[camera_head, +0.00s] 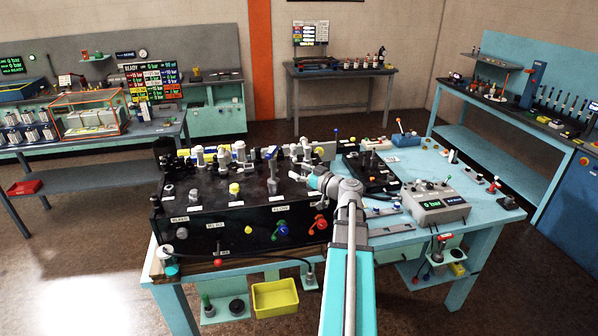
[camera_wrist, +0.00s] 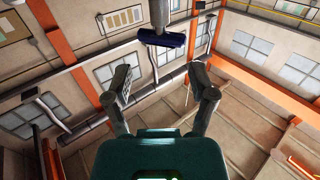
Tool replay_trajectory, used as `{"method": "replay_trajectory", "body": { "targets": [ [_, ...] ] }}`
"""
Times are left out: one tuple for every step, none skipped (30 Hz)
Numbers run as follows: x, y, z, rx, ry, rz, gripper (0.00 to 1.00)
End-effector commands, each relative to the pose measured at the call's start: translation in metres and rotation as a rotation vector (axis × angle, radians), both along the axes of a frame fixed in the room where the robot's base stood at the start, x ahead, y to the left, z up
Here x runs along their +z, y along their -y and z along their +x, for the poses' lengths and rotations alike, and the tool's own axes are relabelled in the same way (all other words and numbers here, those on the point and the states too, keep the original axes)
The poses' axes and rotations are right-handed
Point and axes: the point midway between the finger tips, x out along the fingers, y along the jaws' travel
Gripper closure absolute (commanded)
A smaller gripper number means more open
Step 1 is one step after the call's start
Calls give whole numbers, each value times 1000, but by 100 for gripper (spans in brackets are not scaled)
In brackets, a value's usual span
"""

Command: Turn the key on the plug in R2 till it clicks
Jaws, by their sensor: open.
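My gripper (camera_head: 300,172) is above the right part of the black block (camera_head: 240,212) on the bench, close to a grey upright fitting (camera_head: 306,150). In the wrist view my gripper (camera_wrist: 161,80) has its two fingers spread wide with nothing between the tips. A dark blue crossbar (camera_wrist: 162,38) on a grey stem shows beyond the fingertips, apart from them; it looks like a T-shaped key handle. Several grey fittings stand on the block's top. I cannot read an R2 label, so I cannot tell which plug is in R2.
A dark unit with levers (camera_head: 372,172) and a grey gauge box (camera_head: 436,203) stand right of my arm. A yellow bin (camera_head: 275,298) sits below the bench.

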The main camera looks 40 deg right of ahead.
Motion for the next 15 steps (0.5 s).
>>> {"method": "replay_trajectory", "body": {
  "targets": [
    [0,0,0,0,0,0,27],
    [0,0,0,0,0,0,27],
    [0,0,0,0,0,0,27],
    [0,0,0,0,0,0,27],
    [0,0,0,0,0,0,27],
    [0,0,0,0,0,0,27],
    [0,0,0,0,0,0,27],
    [0,0,0,0,0,0,27],
    [0,0,0,0,0,0,27],
    [0,0,0,0,0,0,27],
    [0,0,0,0,0,0,27],
    [0,0,0,0,0,0,29],
    [0,0,0,0,0,0,29],
    [0,0,0,1,-1,0,29],
    [-1,-1,1,3,-2,1,29]
  ]
}}
